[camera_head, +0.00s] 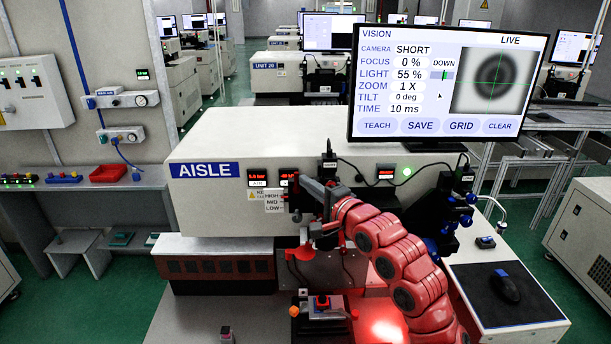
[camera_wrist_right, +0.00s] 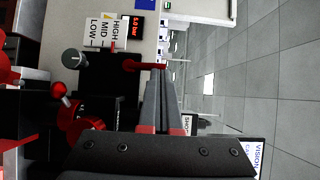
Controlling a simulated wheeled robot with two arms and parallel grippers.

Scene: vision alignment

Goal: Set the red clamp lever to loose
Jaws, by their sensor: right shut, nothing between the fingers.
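My right gripper (camera_head: 306,187) reaches in from the right on a red arm, in front of the long white machine. Its jaws are shut and empty, pointing left past the HIGH/MID/LOW label. In the right wrist view, the shut fingers (camera_wrist_right: 160,85) end beside a thin red bar, seemingly the red clamp lever (camera_wrist_right: 148,66). The bar sticks out from a dark block. I cannot tell whether the fingers touch it. In the head view my gripper and arm hide much of this area, and the lever does not show clearly. My left gripper is not in view.
A HIGH/MID/LOW label (camera_head: 273,202) is on the machine's front. A monitor (camera_head: 445,85) stands at the upper right. A small fixture (camera_head: 322,306) sits below the arm, beside a red glow. A mouse (camera_head: 504,286) lies on a mat at the right.

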